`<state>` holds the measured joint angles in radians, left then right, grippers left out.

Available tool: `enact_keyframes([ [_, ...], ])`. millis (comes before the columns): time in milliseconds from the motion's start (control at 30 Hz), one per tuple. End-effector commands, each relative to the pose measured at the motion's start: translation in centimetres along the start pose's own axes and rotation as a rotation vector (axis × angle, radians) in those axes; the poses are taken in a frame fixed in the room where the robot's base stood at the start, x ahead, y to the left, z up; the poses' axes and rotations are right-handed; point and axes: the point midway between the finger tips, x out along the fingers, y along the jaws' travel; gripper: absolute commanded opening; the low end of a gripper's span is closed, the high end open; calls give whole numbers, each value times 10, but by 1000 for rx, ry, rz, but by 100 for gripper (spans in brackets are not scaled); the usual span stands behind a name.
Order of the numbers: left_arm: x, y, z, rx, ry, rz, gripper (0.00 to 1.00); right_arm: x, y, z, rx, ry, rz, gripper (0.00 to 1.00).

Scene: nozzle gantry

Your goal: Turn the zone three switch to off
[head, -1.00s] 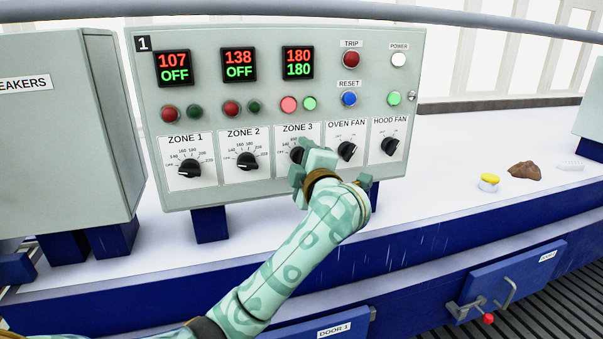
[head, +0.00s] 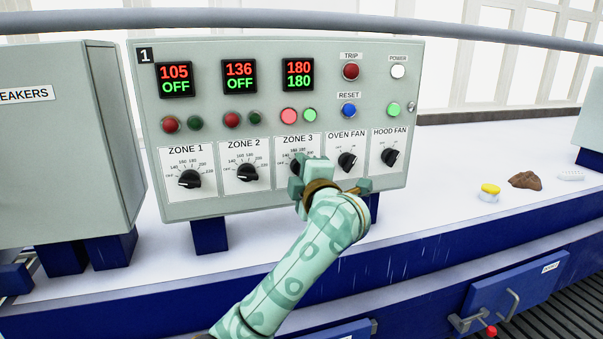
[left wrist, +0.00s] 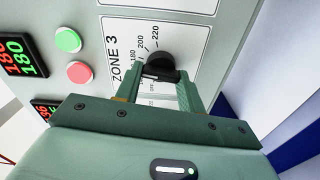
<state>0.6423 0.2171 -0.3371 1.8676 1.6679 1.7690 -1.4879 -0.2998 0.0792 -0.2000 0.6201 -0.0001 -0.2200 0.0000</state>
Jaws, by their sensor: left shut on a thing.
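The zone 3 switch is a black rotary knob (left wrist: 160,66) under the ZONE 3 label (head: 298,139) on the grey control panel. My left gripper (head: 302,168) is at this knob and hides most of it in the head view. In the left wrist view my left gripper (left wrist: 158,84) has one finger on each side of the knob and is shut on it. The fingers cover part of the dial, so the pointer's exact setting is hard to read. The zone 3 display (head: 298,75) reads 180 in red over 180 in green. My right gripper is not in view.
The zone 2 knob (head: 247,173) is close on the left and the oven fan knob (head: 347,161) close on the right. Zone 1 and zone 2 displays read OFF. A yellow-topped item (head: 489,190) and a brown lump (head: 525,180) lie on the white bench at right.

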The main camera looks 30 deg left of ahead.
Motion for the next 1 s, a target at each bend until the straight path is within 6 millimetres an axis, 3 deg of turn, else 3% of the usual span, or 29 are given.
enact_keyframes([
  [467,-1,-6,2,-424,-3,-4,16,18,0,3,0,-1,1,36],
  [1000,0,-9,4,-937,-2,-5,16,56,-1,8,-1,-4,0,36],
])
